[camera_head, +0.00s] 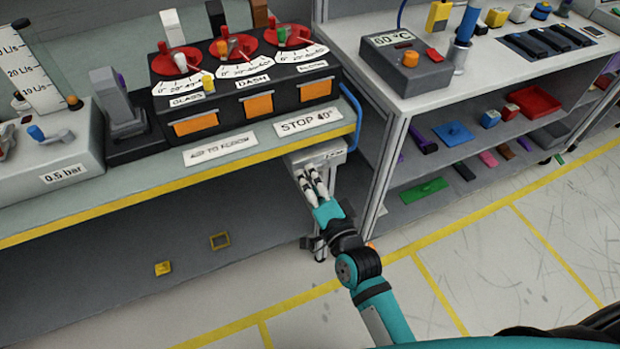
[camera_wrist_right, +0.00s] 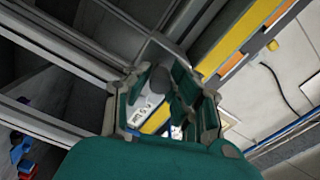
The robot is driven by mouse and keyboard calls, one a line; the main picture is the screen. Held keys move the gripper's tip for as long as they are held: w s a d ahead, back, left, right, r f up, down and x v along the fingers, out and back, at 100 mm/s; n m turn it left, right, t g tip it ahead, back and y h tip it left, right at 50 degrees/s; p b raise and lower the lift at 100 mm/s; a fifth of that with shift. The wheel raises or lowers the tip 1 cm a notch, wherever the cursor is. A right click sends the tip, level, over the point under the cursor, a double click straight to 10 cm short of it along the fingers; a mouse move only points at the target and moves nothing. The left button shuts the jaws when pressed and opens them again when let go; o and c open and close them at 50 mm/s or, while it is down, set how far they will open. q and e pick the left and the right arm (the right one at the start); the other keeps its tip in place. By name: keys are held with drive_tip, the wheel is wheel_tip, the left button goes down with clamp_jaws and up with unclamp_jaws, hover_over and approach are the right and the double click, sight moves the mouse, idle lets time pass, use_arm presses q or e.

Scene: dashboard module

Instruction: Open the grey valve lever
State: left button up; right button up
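My right gripper (camera_head: 308,176) points up at a small light-grey box (camera_head: 325,157) with dark lettering, mounted below the yellow front edge of the left bench. In the right wrist view the fingers (camera_wrist_right: 160,100) stand apart. Between them shows a rounded dark-grey end piece (camera_wrist_right: 160,79), which may be the valve lever, with a white and yellow surface behind it. I cannot tell whether the fingers touch it. In the head view the fingers hide that spot. Another grey upright handle (camera_head: 107,91) stands on a black base on the left bench. My left gripper is not in view.
A black panel (camera_head: 246,82) with red dials and orange windows stands on the left bench. A blue rail (camera_head: 355,115) curves at the bench's right end. The grey post (camera_head: 388,165) of the right shelf unit is close to my right arm. Floor space is open in front.

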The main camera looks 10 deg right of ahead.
clamp_jaws()
drive_tip(key=shift+f+n, duration=0.1)
drive_tip(key=shift+n, duration=0.2)
drive_tip(key=n+p, duration=0.1)
drive_tip(key=f+n+p, duration=0.1)
drive_tip(key=n, duration=0.1)
drive_tip(key=shift+d+f+n, duration=0.15)
drive_tip(key=shift+n, duration=0.15)
drive_tip(key=shift+w+d+f+n+p, duration=0.2)
drive_tip(key=shift+d+f+n+p, duration=0.45)
drive_tip(key=shift+n, duration=1.65)
drive_tip(key=shift+w+d+f+n+p, duration=0.15)
drive_tip(key=shift+d+f+n+p, duration=0.5)
drive_tip(key=shift+n, duration=1.65)
drive_tip(key=shift+w+d+f+n+p, duration=0.3)
drive_tip(key=shift+d+n, duration=0.55)
drive_tip(key=shift+n, duration=1.45)
drive_tip(key=shift+s+d+f, duration=0.1)
